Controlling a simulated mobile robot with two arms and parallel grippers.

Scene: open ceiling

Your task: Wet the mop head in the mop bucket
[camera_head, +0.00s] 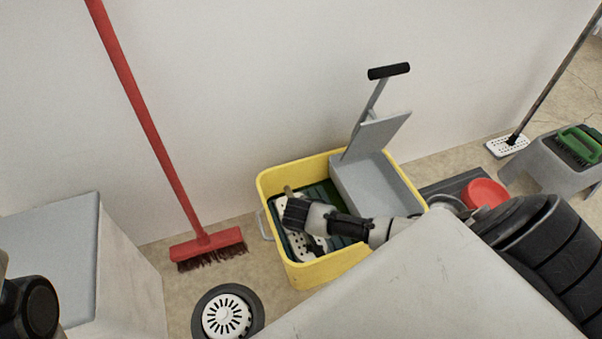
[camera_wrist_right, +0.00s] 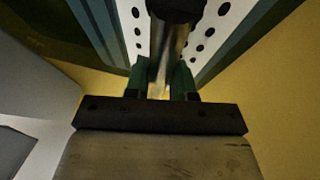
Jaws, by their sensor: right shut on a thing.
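The yellow mop bucket (camera_head: 314,270) stands on the floor against the wall, with a grey wringer (camera_head: 372,185) on its right side. A white perforated mop head (camera_head: 312,249) is inside the bucket, partly hidden by my right arm. My right gripper (camera_head: 289,198) reaches into the bucket from the right. In the right wrist view, the gripper (camera_wrist_right: 162,80) is shut on a metal mop handle (camera_wrist_right: 168,42) just above the white mop head (camera_wrist_right: 208,28). Yellow bucket walls surround it. I cannot tell the water level.
A red broom (camera_head: 207,246) leans on the wall at left, near a grey-topped box (camera_head: 50,255). A round slotted disc (camera_head: 227,315) lies in front. At right are a red bowl (camera_head: 486,192), a stool (camera_head: 556,165) with a green brush (camera_head: 580,146), and another white mop (camera_head: 507,147).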

